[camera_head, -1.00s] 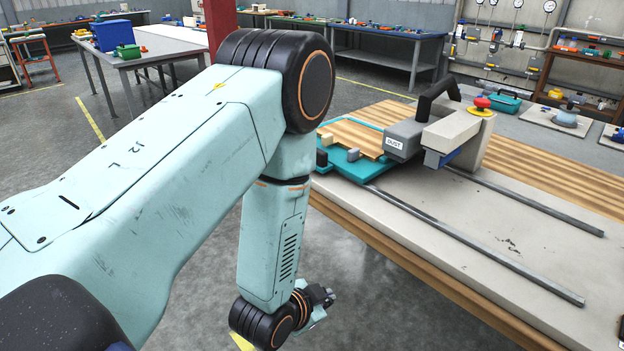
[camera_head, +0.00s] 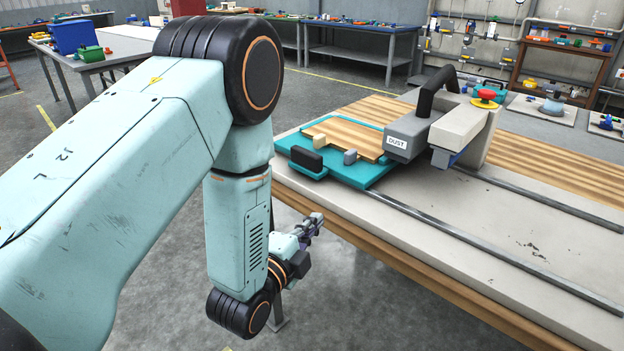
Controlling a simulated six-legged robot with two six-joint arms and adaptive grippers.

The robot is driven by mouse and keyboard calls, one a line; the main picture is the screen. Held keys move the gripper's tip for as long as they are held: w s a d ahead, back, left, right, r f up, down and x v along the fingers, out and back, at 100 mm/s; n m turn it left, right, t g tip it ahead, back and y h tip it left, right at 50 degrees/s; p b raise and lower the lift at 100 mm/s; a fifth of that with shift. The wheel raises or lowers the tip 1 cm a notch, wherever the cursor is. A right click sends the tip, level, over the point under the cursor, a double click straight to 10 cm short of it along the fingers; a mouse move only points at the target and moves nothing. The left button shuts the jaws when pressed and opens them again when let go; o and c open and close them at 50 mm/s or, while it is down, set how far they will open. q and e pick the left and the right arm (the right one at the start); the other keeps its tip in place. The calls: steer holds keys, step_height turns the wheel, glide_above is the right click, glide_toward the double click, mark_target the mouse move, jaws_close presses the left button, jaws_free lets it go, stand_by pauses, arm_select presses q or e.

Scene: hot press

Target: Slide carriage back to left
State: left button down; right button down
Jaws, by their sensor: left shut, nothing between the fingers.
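A grey head labelled DUST (camera_head: 407,136) with a black arched handle (camera_head: 432,88) is joined to a beige carriage block (camera_head: 463,125) with a red button on top. They stand at the left part of two parallel metal rails (camera_head: 500,251) on the bench. The head overlaps the right edge of a teal plate (camera_head: 376,176), which carries a striped wooden board (camera_head: 345,135). My left gripper (camera_head: 314,222) is shut and empty, beside the bench's front edge, below and apart from the plate. My right gripper is out of view.
The bench's front wooden edge (camera_head: 415,268) runs close to my left gripper. A black block (camera_head: 306,158) rises at the plate's near left corner. The rails to the right are clear. Other tables stand behind.

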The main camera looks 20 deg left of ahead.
arm_select(q)
steer(key=m+b, duration=0.1)
steer(key=m, duration=0.1)
glide_toward(331, 171)
steer(key=shift+t, duration=0.4)
steer(key=w+d, duration=0.2)
steer(key=d, duration=0.1)
steer(key=w+d, duration=0.1)
steer(key=shift+w+d+f, duration=0.15)
steer(key=shift+d+f, duration=0.15)
steer(key=shift+f, duration=0.1)
steer(key=a, duration=0.3)
steer(key=shift+w+a, duration=0.4)
steer(key=shift+a, duration=0.05)
steer(key=shift+w, duration=0.1)
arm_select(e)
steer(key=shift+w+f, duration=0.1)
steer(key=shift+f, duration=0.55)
arm_select(q)
steer(key=shift+a, duration=0.15)
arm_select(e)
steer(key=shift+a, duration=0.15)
